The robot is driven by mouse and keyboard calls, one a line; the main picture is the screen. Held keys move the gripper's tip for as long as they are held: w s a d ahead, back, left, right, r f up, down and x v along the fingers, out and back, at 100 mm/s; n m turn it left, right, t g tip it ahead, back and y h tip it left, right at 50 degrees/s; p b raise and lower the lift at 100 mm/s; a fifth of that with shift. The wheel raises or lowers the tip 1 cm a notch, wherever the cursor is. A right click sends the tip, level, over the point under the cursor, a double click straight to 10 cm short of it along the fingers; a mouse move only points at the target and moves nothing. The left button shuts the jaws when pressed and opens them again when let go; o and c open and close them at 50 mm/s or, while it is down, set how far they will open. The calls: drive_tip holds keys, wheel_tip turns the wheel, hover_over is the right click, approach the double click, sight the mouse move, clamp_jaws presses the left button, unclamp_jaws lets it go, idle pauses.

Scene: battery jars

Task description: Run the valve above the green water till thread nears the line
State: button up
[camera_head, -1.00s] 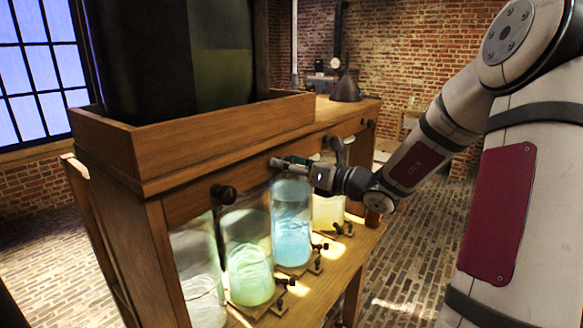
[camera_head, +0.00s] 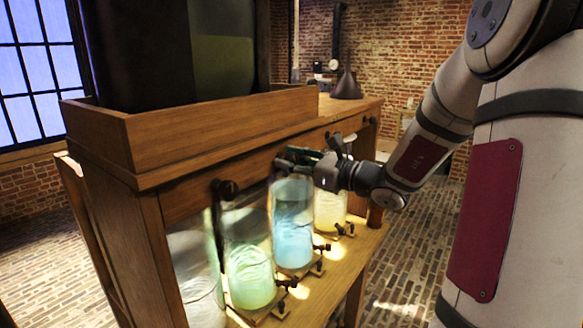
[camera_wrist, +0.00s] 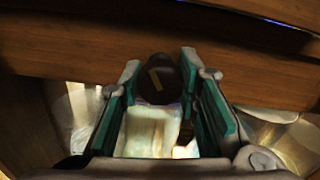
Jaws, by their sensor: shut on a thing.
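The jar of green water (camera_head: 250,270) stands on the lower shelf, second from the left. A dark round valve knob (camera_head: 228,189) sticks out from the wooden panel near its top. My gripper (camera_head: 292,160) is at the panel, above the blue jar (camera_head: 293,235) in the head view. In the wrist view, my gripper (camera_wrist: 160,62) has its green-lined fingers on both sides of a dark knob (camera_wrist: 162,80) with a yellowish mark. A pale, lit jar top shows below it. Any thread or line in the green jar is too small to make out.
A whitish jar (camera_head: 197,285) and a pale yellow jar (camera_head: 329,210) stand at the row's ends. Small dark taps (camera_head: 287,283) stick out low in front. A large dark tank sits in the wooden tray (camera_head: 200,135) above. The brick floor (camera_head: 415,270) to the right is clear.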

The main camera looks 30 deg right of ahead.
drive_tip(key=shift+n, duration=0.6)
drive_tip(key=shift+b, duration=0.35)
drive_tip(key=shift+w+f+n+b, duration=0.15)
drive_tip(key=shift+n+b, duration=0.5)
drive_tip(key=shift+n, duration=0.25)
drive_tip(key=shift+n+b, duration=0.4)
drive_tip(key=shift+n, duration=0.1)
idle(5.4)
